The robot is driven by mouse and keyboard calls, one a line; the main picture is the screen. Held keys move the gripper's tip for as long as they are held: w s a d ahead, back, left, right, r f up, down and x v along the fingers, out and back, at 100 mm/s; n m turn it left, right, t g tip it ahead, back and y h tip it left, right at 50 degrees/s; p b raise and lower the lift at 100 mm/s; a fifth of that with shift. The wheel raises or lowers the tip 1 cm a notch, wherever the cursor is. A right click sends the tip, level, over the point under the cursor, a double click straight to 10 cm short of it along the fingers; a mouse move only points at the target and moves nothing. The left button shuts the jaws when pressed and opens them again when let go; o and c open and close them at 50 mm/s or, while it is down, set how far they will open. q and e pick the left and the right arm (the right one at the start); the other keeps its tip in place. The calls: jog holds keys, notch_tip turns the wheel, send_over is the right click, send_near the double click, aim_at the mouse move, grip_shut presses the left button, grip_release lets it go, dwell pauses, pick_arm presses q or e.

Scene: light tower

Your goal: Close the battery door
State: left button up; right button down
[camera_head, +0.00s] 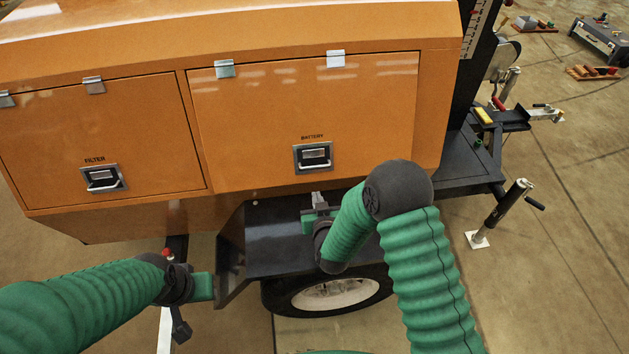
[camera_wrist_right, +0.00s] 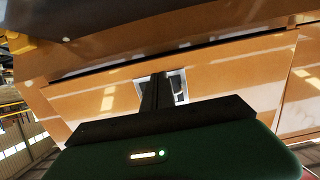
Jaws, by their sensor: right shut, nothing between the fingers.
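The battery door (camera_head: 260,120) is an orange panel labelled BATTERY, hinged along its top edge. It lies flush or nearly flush with the cabinet; I cannot tell whether it is latched. Its silver latch handle (camera_head: 313,157) sits low in the middle of the panel and also shows partly behind my fingers in the right wrist view (camera_wrist_right: 178,84). My right gripper (camera_head: 317,197) is shut and empty, just below the latch in the head view. In the right wrist view its dark fingers (camera_wrist_right: 156,92) point at the door; contact is unclear. My left gripper (camera_head: 181,328) is low at the left, away from the door.
The filter door (camera_head: 95,140) beside it looks closed. A black fender (camera_head: 275,240) and a wheel (camera_head: 330,294) lie below the cabinet. A jack stand (camera_head: 505,215) stands at the right. Open floor (camera_head: 570,270) extends on the right.

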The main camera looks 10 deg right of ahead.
aim_at(311, 180)
jog(key=x, duration=0.7)
jog(key=shift+w+a+f, duration=0.1)
jog(key=shift+w+f, duration=0.3)
jog(key=shift+w, duration=0.4)
